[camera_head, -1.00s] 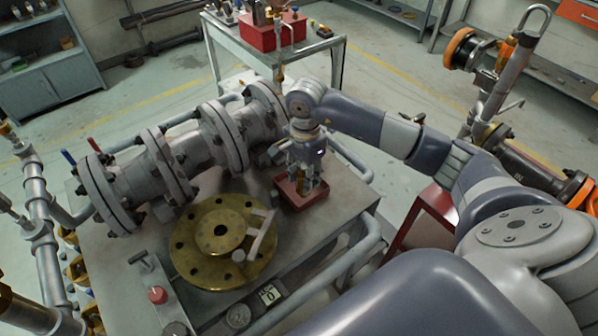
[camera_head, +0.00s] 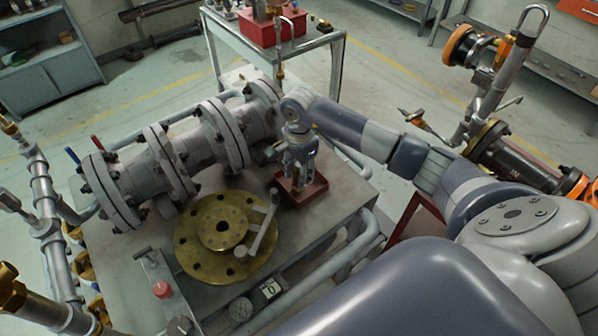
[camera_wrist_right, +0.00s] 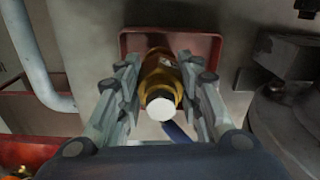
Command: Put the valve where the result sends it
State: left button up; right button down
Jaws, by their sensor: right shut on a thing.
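My right gripper (camera_head: 296,180) is at the red tray (camera_head: 312,194) on the workbench. In the right wrist view the gripper (camera_wrist_right: 161,82) is shut on a yellow, brass-coloured piece (camera_wrist_right: 155,73) with a black collar and a white round end. The piece is over the red tray (camera_wrist_right: 128,42); I cannot tell whether it touches the tray floor. I cannot tell for sure that this piece is the valve. A small display (camera_head: 271,289) at the bench front seems to read 0. My left gripper is not in view.
A grey flanged pipe assembly (camera_head: 180,158) lies along the back left of the bench. A brass flange disc (camera_head: 222,232) with a lever lies in front. A gauge (camera_head: 240,309) and a red knob (camera_head: 161,289) are at the front edge. A cart (camera_head: 330,40) stands behind.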

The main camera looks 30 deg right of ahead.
jog(key=c, duration=1.1)
grip_release()
jog(key=shift+r, duration=0.25)
notch_tip(320, 180, up, 11)
jog(key=b, duration=0.2)
jog(key=shift+f+b, duration=0.2)
jog(key=shift+b, duration=0.1)
jog(key=shift+r, duration=0.55)
jog(key=shift+s, duration=0.1)
